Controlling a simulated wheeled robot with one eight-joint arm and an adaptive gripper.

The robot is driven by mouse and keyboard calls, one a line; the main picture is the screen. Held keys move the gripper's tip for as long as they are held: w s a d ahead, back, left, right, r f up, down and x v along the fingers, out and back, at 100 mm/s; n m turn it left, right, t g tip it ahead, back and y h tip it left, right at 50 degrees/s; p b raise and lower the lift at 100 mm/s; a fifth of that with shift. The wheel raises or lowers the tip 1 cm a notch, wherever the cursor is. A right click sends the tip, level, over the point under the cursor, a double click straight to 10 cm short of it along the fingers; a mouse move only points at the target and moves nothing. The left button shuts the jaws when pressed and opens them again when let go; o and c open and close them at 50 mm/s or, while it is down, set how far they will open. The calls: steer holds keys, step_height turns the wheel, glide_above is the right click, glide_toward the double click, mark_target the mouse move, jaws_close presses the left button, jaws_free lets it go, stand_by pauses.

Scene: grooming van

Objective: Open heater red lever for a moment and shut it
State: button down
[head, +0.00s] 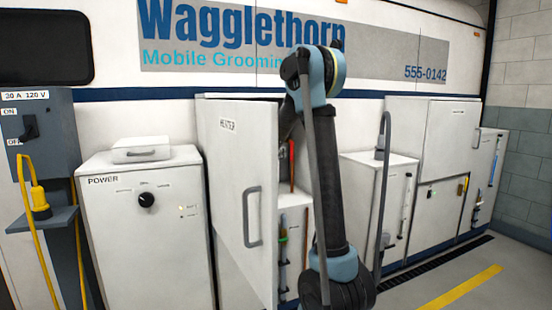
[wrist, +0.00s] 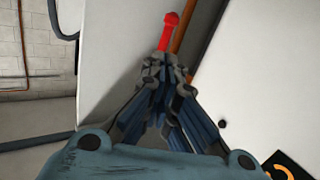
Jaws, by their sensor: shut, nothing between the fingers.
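The heater cabinet's door (head: 228,170), labelled HEATER, stands open in the head view. In the wrist view the red lever (wrist: 170,30) is just beyond my fingertips, beside an orange pipe (wrist: 183,38). My gripper (wrist: 164,66) is shut and empty, with its tips pointing at the lever's lower end. I cannot tell whether the tips touch the lever.
The open door's handle (head: 252,216) faces the room. A white POWER cabinet (head: 130,240) stands left of the heater. More white cabinets (head: 447,140) line the van to the right. In the wrist view, pale panels flank my gripper closely.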

steer(key=x, duration=0.6)
steer(key=shift+d, duration=0.15)
steer(key=shift+w, duration=0.15)
steer(key=shift+w+d+f, duration=0.1)
steer(key=shift+w+f, duration=0.05)
steer(key=shift+w, duration=0.35)
